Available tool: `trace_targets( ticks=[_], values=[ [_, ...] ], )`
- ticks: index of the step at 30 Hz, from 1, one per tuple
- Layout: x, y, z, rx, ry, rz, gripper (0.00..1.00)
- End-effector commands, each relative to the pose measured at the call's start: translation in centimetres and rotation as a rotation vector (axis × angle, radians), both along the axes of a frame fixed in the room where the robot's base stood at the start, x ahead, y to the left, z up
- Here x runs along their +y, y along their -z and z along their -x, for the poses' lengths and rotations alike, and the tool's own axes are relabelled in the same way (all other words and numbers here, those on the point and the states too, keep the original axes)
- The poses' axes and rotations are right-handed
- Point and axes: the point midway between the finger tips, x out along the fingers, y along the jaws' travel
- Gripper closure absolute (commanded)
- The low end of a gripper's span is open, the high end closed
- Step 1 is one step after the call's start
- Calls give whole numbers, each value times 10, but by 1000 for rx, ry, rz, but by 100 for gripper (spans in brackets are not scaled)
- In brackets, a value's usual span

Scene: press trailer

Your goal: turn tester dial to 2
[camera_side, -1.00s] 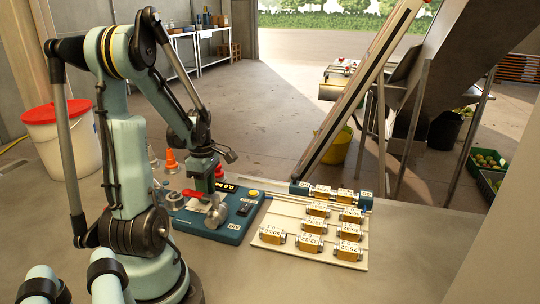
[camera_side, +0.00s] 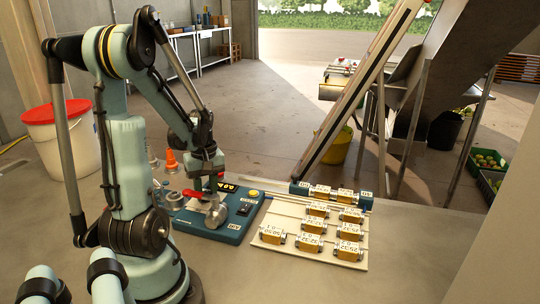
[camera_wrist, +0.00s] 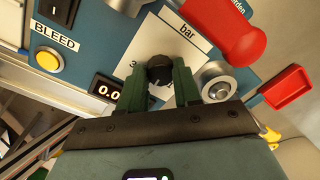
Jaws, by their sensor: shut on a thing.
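The tester (camera_side: 225,232) is a blue-green box on the table, in front of my arm in the side view. Its dial (camera_wrist: 159,68) is a black round knob on a white plate marked "bar" in the wrist view. My gripper (camera_wrist: 158,84) has its two green fingers on either side of the dial, shut on it. A "3" shows on the scale left of the dial; the other numbers are mostly hidden by the fingers, and I cannot tell which number the dial points to. In the side view my gripper (camera_side: 211,186) is over the tester and hides the dial.
A red handle (camera_wrist: 225,28) and a round metal fitting (camera_wrist: 217,80) sit close to the right finger. A small display (camera_wrist: 106,88) and a yellow BLEED button (camera_wrist: 49,59) are on the left. A rack of labelled blocks (camera_side: 262,240) stands beside the tester.

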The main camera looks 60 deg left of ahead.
Motion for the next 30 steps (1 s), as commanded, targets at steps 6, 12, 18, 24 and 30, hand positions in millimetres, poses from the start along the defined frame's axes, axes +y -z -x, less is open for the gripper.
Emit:
trace_targets(
  ticks=[6, 12, 18, 24, 30],
  values=[
    [0, 0, 0, 1, 69, 0, 98],
    [0, 0, 0, 1, 91, 0, 98],
    [0, 0, 0, 1, 92, 0, 98],
    [0, 0, 0, 1, 91, 0, 60],
    [0, 0, 0, 0, 91, 0, 42]
  ],
)
